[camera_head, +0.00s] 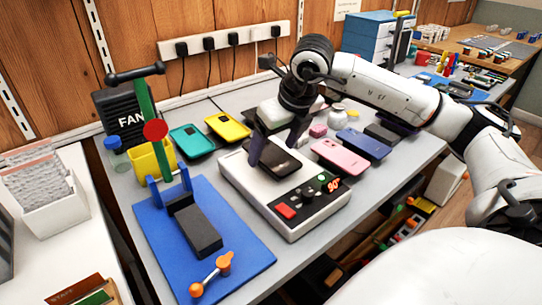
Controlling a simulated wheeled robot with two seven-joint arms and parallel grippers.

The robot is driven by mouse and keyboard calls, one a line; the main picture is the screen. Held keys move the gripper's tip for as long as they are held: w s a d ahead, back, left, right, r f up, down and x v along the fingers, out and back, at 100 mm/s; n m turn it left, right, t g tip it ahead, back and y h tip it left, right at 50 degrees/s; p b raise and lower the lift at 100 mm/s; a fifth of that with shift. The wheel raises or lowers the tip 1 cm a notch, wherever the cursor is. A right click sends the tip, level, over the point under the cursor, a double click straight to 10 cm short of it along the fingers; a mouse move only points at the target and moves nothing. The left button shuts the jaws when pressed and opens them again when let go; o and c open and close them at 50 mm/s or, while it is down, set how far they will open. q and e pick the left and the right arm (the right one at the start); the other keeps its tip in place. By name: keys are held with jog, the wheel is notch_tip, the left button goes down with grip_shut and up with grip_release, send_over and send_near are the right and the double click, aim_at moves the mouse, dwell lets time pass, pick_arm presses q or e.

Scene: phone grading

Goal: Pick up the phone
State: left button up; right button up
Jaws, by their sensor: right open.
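A black phone (281,163) lies on the pale top of a white heating device (238,178) with a lit red display. My right gripper (274,153) points down over this phone, its two dark fingers apart on either side of it. I cannot tell whether the fingers touch the phone. The gripper hides part of the phone's far side. Other phones lie on the bench: teal (191,141), yellow (228,127), pink (340,158), blue (363,144) and dark (383,133). My left gripper is not in view.
A black fan box (122,113) and yellow cup (148,162) stand behind. White jars (337,113) and a pink block (318,130) lie near my right arm.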

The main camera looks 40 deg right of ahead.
jog(key=shift+r, duration=0.1)
jog(key=c, duration=1.3)
